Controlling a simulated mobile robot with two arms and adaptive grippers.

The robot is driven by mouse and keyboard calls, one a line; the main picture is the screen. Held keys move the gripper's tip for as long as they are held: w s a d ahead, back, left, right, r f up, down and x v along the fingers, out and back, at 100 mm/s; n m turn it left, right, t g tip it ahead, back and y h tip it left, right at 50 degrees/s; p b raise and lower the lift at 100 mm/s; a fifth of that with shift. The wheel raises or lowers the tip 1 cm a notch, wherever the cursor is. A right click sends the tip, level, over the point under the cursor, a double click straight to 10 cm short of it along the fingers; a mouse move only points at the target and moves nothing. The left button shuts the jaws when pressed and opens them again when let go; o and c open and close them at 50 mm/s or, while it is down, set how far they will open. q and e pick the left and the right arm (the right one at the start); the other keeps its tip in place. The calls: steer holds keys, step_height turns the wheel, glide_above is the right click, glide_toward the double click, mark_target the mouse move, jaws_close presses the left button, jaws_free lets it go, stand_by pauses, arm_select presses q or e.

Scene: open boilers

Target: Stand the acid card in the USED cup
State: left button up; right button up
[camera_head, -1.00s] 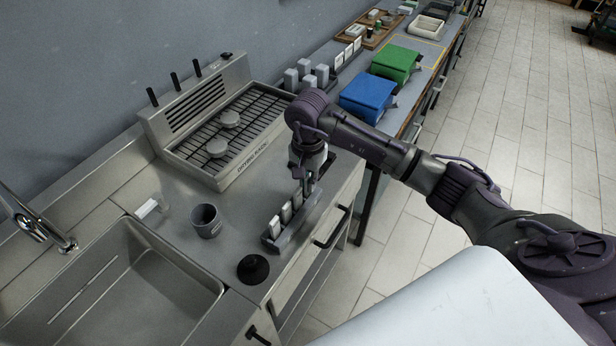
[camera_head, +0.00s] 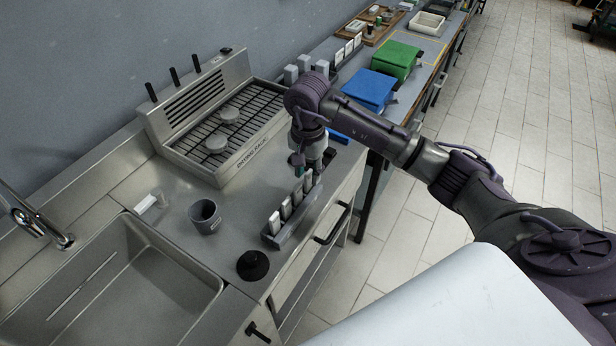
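A small grey cup (camera_head: 206,217) with a pale label stands upright on the steel counter right of the sink. The label is too small to read, and no card shows in the cup. A dark rack (camera_head: 283,234) near the counter's front edge holds several upright pale cards (camera_head: 286,209). I cannot tell which one is the acid card. My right gripper (camera_head: 298,162) points down just above the rack's far end. Its fingers are small and partly hidden by the wrist, so I cannot tell whether they hold anything. My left gripper is out of view.
A drying rack (camera_head: 215,130) with two round pieces stands behind. A black round object (camera_head: 252,265) sits at the counter's front. A small clear and white item (camera_head: 150,203) lies by the sink (camera_head: 150,290). Blue (camera_head: 368,90) and green (camera_head: 396,60) bins stand farther right.

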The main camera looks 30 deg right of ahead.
step_height(320, 180, up, 10)
steer(key=b, duration=0.2)
stand_by(0.3)
steer(key=shift+s+f, duration=0.1)
steer(key=shift+f, duration=0.05)
